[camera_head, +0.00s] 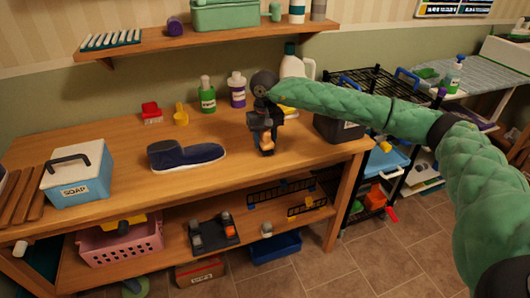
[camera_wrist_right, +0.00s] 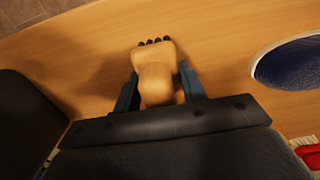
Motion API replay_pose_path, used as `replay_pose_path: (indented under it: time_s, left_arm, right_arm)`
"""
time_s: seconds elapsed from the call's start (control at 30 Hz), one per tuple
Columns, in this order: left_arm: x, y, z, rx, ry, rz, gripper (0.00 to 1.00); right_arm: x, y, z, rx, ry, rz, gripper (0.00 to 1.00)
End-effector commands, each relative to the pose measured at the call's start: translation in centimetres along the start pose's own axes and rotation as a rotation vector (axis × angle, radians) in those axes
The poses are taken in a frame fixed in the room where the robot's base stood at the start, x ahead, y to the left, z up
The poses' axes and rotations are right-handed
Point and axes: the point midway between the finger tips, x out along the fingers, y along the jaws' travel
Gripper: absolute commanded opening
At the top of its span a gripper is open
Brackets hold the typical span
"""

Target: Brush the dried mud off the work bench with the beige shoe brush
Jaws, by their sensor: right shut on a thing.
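My right gripper (camera_head: 267,133) reaches over the right half of the wooden work bench (camera_head: 225,128). It is shut on the beige shoe brush (camera_head: 266,143). In the right wrist view the brush (camera_wrist_right: 155,75) sits between the two fingers of the gripper (camera_wrist_right: 160,88), its dark bristles showing at the far end. The brush is at or just above the bench top; I cannot tell whether it touches. I cannot make out dried mud on the visible bench top (camera_wrist_right: 230,45); the arm and gripper hide part of it. My left gripper is not in view.
A dark blue shoe (camera_head: 187,156) lies left of the gripper. A soap box (camera_head: 78,175) stands at the bench's left. A green bottle (camera_head: 207,95), purple bottle (camera_head: 237,90), red brush (camera_head: 151,112) and white jug (camera_head: 297,68) stand at the back. A dark bin (camera_head: 338,128) is right.

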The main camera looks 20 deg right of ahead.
Motion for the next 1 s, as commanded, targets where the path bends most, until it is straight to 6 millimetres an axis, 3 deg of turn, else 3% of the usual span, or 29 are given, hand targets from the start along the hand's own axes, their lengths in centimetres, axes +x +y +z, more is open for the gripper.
replay_pose_path:
  time_s: [1.0]
  left_arm:
    - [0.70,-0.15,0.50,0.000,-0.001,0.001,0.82]
  right_arm:
    - [1.02,-0.01,-0.01,0.000,0.000,0.000,0.00]
